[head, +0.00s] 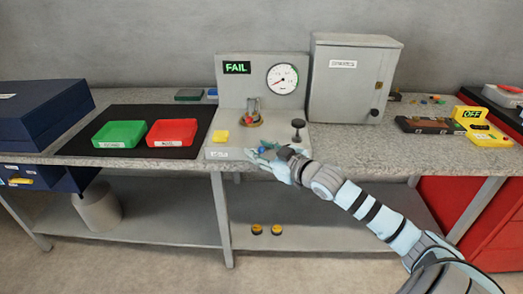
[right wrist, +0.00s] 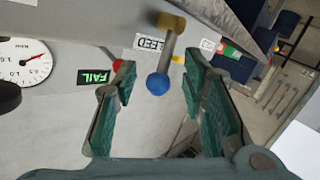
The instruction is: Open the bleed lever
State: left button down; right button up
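The bleed lever (right wrist: 167,52) shows in the right wrist view as a grey rod with a brass pivot and a blue ball knob (right wrist: 157,84). A label beside it, partly covered by the rod, reads "BLEED" (right wrist: 148,42). My right gripper (right wrist: 159,76) is open, with one green-padded finger on each side of the blue knob. I see a gap on both sides. In the head view my right gripper (head: 262,156) is at the front edge of the grey test stand (head: 240,96) and hides most of the lever. My left gripper is not in view.
Green (head: 119,134) and red (head: 172,132) trays lie left. A grey cabinet (head: 345,80) stands right.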

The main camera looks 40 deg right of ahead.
aim_at(261, 147)
notch_tip(261, 147, up, 10)
jog(key=shift+r, duration=0.1)
dwell(0.4)
dwell(0.4)
